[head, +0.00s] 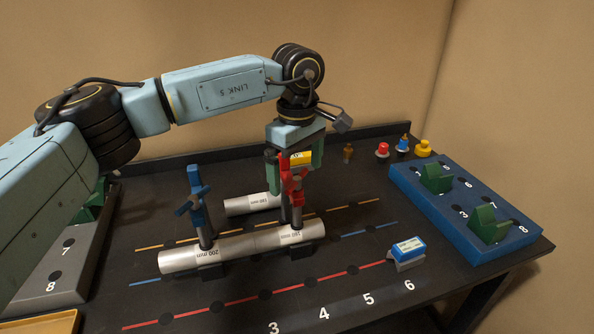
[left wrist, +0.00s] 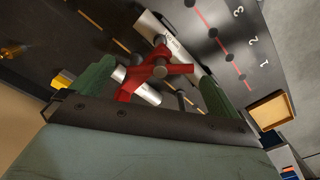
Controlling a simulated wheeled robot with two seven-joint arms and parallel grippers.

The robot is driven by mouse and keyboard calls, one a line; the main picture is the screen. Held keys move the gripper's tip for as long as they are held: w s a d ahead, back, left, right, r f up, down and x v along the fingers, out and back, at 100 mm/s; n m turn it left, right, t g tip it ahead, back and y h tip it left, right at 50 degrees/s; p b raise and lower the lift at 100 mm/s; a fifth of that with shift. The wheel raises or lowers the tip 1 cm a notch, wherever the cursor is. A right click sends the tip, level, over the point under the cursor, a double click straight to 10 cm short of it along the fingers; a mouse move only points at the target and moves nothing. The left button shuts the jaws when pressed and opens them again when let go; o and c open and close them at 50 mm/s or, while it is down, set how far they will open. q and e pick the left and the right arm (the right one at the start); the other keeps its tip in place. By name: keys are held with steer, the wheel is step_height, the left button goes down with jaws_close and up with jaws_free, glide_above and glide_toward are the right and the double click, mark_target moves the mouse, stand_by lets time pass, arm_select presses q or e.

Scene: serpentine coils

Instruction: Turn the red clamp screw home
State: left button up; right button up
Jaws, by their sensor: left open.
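The red clamp screw (head: 291,187), with a winged red handle, stands upright on a dark post over the front row of silver tubes (head: 240,245). My left gripper (head: 295,162) points down just above and around the screw's top, with green fingers spread. A blue clamp screw (head: 195,200) stands to the left on the same row. My right gripper is not in view.
Another silver tube (head: 250,204) lies behind. A blue-and-white block on a grey holder (head: 408,250) sits at the right. A blue rack (head: 465,210) with green blocks is at the right edge. Small coloured knobs (head: 382,150) stand at the back.

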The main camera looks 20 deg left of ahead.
mark_target(297, 178)
arm_select(q)
step_height(297, 178, up, 12)
steer(key=shift+r+p, duration=0.25)
steer(key=shift+p, duration=0.1)
steer(key=shift+r, duration=0.1)
